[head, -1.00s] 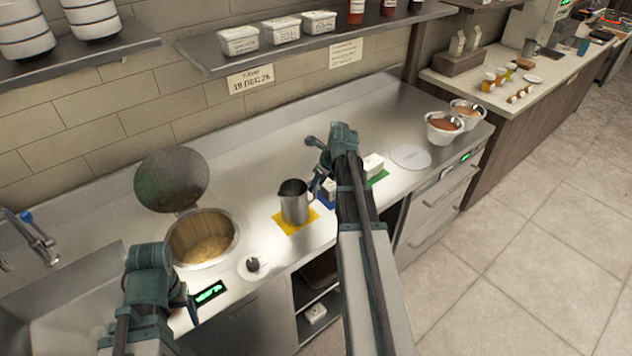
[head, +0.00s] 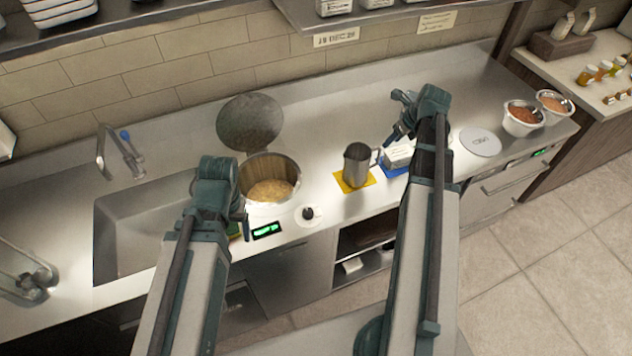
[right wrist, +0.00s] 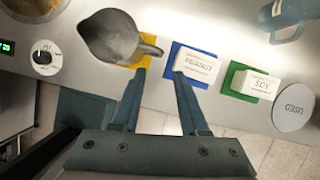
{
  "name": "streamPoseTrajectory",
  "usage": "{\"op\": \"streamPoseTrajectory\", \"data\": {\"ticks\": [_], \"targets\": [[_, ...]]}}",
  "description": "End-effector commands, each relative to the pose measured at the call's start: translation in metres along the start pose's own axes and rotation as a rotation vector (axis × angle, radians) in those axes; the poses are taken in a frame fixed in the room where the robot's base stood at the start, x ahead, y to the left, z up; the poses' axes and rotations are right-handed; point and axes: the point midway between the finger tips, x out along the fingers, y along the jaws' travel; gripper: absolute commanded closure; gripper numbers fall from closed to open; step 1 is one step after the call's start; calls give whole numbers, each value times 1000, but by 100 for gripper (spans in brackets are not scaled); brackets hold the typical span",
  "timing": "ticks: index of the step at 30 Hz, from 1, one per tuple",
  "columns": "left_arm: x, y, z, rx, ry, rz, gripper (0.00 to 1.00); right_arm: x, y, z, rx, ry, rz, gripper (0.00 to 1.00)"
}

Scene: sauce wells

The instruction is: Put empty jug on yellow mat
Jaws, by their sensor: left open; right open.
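The metal jug (head: 355,165) stands upright on the yellow mat (head: 366,181) on the steel counter. In the right wrist view the jug (right wrist: 108,38) has its handle toward the right and covers much of the yellow mat (right wrist: 118,62). My right gripper (head: 400,117) is above the counter, right of the jug. In the right wrist view my right gripper (right wrist: 160,80) is open and empty, its fingers apart from the jug. My left gripper (head: 238,215) is in front of the pot, left of the jug, and its fingertips are hard to make out.
A pot (head: 270,180) with yellowish contents and a raised lid stands left of the jug. A white box (right wrist: 197,64) labelled PEANUT sits on a blue mat, and a SOY box (right wrist: 254,86) on a green mat. A round USED disc (right wrist: 294,108) lies further right. A sink (head: 140,235) is at left.

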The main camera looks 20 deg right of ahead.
Motion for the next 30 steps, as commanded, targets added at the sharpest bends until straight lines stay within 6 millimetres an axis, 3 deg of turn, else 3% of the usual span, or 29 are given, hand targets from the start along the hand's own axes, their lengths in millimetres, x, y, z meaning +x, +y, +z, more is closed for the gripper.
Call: {"op": "streamPoseTrajectory", "data": {"ticks": [2, 5, 11, 18, 24, 29, 30], "targets": [[0, 0, 0, 0, 0, 0, 24, 3, 17, 5, -86, 12, 12, 56], [0, 0, 0, 0, 0, 0, 24, 9, 61, 15, -341, 46, 47, 56], [0, 0, 0, 0, 0, 0, 24, 19, 186, 25, -1139, 121, 175, 56], [0, 0, 0, 0, 0, 0, 24, 13, 315, 3, -2110, 153, 384, 56], [0, 0, 0, 0, 0, 0, 24, 0, 384, -25, -2752, 136, 570, 56], [0, 0, 0, 0, 0, 0, 24, -8, 409, -40, -3036, 114, 674, 56], [0, 0, 0, 0, 0, 0, 24, -8, 412, -42, 3052, -110, -684, 56]]}}
